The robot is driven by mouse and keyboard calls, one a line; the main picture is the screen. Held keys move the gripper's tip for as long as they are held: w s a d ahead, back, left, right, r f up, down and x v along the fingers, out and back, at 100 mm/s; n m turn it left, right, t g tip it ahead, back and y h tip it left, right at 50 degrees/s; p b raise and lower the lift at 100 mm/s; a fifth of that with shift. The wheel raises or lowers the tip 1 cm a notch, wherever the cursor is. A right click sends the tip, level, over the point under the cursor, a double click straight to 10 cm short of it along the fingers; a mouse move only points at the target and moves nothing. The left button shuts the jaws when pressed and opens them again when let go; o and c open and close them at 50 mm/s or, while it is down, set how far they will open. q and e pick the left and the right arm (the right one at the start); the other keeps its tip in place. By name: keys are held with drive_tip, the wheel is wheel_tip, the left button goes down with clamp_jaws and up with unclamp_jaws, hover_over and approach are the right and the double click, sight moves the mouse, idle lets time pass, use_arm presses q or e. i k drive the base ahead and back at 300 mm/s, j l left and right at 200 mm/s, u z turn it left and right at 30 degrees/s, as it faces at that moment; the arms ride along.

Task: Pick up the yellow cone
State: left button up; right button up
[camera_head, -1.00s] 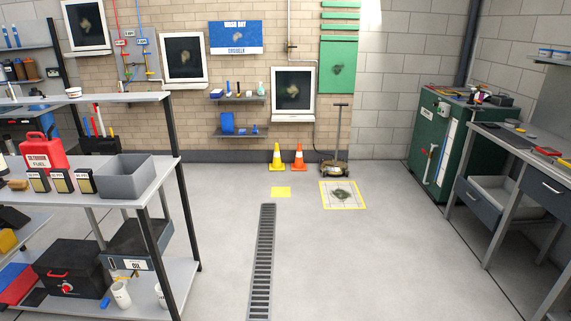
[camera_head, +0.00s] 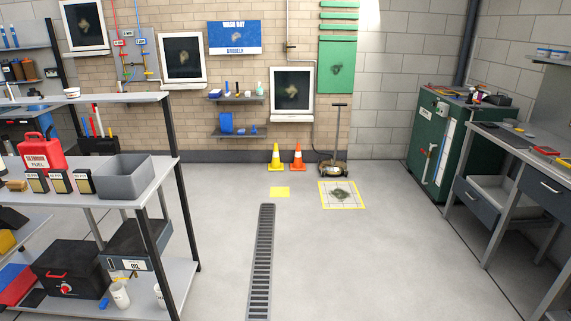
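The yellow cone (camera_head: 276,158) stands upright on the floor at the foot of the brick back wall, in the middle of the head view. An orange cone (camera_head: 298,158) with a white band stands close to its right. Neither of my grippers is in view.
A shelving unit (camera_head: 172,180) with a red can and a grey bin fills the left. A workbench (camera_head: 520,150) and green cabinet (camera_head: 437,140) line the right. A wheeled machine (camera_head: 334,167) stands right of the cones. The floor between is clear, with a flat drain grate (camera_head: 262,262).

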sight(276, 165)
drive_tip(key=i+z, duration=0.2)
drive_tip(key=i, duration=6.65)
drive_tip(key=i+l+u, duration=0.2)
drive_tip(key=i, duration=0.3)
drive_tip(key=i+l+u, duration=0.15)
drive_tip(key=i, duration=0.4)
